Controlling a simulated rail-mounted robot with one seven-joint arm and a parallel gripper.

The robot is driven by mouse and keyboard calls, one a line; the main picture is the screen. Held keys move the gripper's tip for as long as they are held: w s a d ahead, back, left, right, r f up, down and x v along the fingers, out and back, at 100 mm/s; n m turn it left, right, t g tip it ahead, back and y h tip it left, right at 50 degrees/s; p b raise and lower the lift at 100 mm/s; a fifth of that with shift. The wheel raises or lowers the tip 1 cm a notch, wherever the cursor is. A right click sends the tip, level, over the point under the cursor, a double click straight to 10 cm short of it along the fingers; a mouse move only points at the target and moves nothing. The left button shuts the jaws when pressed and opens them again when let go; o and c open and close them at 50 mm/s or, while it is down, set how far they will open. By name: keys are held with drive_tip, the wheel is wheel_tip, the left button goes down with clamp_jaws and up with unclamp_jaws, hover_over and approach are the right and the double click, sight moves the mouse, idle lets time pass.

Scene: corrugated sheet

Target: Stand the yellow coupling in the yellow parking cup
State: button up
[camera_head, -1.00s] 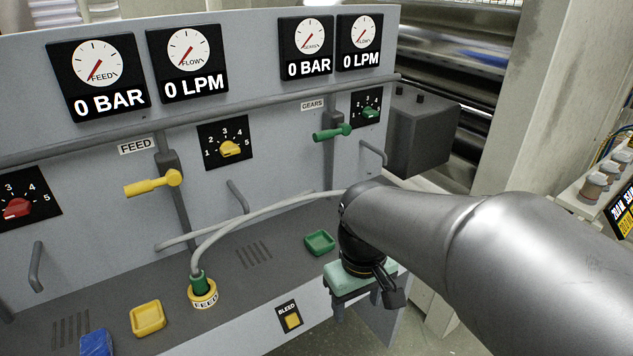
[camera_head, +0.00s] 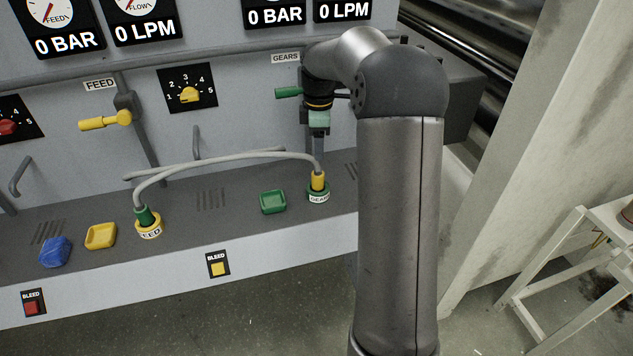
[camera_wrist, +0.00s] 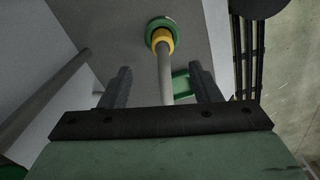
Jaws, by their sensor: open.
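The yellow coupling (camera_head: 318,181) stands upright in the green-ringed GEARS port (camera_head: 319,197), with a grey hose from its top. My gripper (camera_head: 318,160) is above it, pointing down. In the wrist view, the fingers of my gripper (camera_wrist: 162,84) are apart, with the hose (camera_wrist: 165,75) seen between them. The yellow coupling (camera_wrist: 162,39) shows beyond the fingertips, not held. The yellow parking cup (camera_head: 101,236) is a shallow square tray, empty, on the ledge at the left.
A green coupling (camera_head: 146,217) stands in the yellow-ringed FEED port (camera_head: 150,233), its hose arching across the ledge. An empty green cup (camera_head: 273,202) lies between the ports. A blue cup (camera_head: 55,252) is at far left. A yellow valve handle (camera_head: 105,121) and a green handle (camera_head: 288,92) project from the panel.

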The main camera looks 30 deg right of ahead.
sight(318, 173)
wheel_tip(318, 173, down, 6)
drive_tip(key=shift+f+p, duration=0.25)
drive_tip(key=shift+p, duration=0.05)
drive_tip(key=shift+s+a+f+p, duration=0.1)
drive_tip(key=shift+f+p, duration=0.25)
drive_tip(key=shift+f, duration=1)
drive_tip(key=shift+a+f+p, duration=0.1)
drive_tip(key=shift+f+p, duration=0.25)
drive_tip(key=shift+f, duration=1)
drive_tip(key=c, duration=1.2)
